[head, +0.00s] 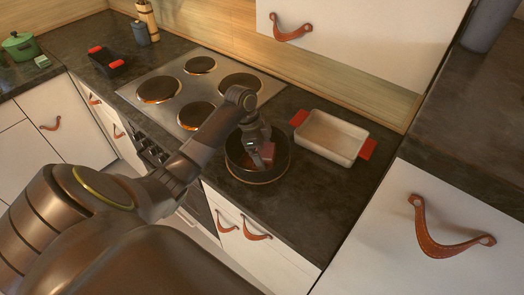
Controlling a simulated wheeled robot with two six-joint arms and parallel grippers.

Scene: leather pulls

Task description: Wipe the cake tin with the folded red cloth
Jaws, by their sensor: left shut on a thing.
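The cake tin (281,170) looks like a dark round pan and sits on the dark worktop to the right of the hob. My left gripper (262,158) reaches down into it from above. It is shut on the folded red cloth (267,152), a small part of which shows between the fingers inside the tin. The fingers hide most of the cloth, and I cannot tell whether it touches the tin's floor. My right gripper is not in view.
A white baking dish (331,138) with red grips stands close to the right of the tin. The hob (215,76) with dark plates is behind left. A white wall cupboard (370,40) hangs above the back. Bare worktop (300,215) lies in front of the dish.

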